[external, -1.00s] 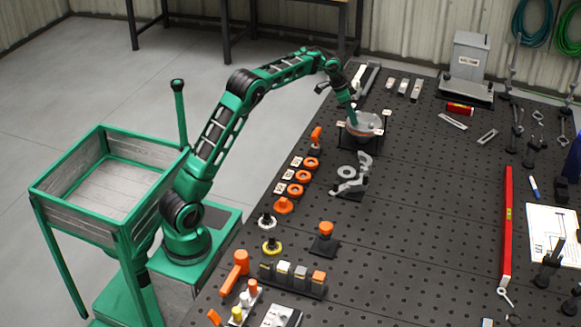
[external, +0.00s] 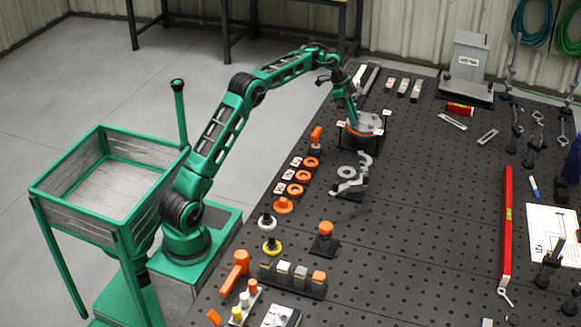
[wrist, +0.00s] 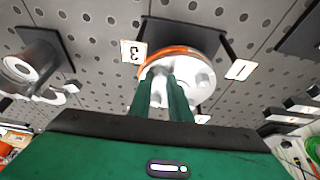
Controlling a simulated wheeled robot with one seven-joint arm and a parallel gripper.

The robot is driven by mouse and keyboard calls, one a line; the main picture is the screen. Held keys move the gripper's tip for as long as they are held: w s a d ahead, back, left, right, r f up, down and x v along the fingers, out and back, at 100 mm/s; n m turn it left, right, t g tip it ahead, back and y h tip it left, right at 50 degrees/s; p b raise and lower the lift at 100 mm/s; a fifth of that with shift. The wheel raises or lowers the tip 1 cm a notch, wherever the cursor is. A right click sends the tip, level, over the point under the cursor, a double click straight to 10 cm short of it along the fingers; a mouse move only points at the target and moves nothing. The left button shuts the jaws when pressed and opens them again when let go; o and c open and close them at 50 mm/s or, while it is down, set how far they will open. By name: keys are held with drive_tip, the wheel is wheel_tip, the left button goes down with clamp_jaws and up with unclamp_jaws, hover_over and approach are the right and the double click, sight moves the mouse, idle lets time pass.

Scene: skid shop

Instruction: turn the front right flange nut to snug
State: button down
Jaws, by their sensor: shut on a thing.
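The flange (external: 369,122) is a round grey disc with an orange band around its edge, on a dark stand at the far left of the bench. In the wrist view the flange (wrist: 205,68) shows pale round nuts on its face. My gripper (external: 352,120) reaches down onto the flange's near left side. In the wrist view my gripper (wrist: 163,80) has its two green fingers close together, shut on a pale flange nut (wrist: 160,74). The fingers hide most of that nut, and I cannot read its position number.
Small number cards (wrist: 133,52) stand around the flange. A grey hook-shaped part on a stand (external: 352,183) and orange rings (external: 303,176) lie nearer on the bench. A red level (external: 507,225) lies at right. The middle of the pegboard bench is open.

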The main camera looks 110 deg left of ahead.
drive_tip(key=shift+w+r, duration=0.15)
drive_tip(key=shift+r, duration=0.05)
drive_tip(key=c, duration=1.8)
unclamp_jaws()
drive_tip(key=shift+o, duration=0.8)
drive_tip(key=shift+f, duration=0.1)
drive_tip(key=v, duration=1)
drive_tip(key=shift+r, duration=0.3)
drive_tip(key=shift+d, duration=0.1)
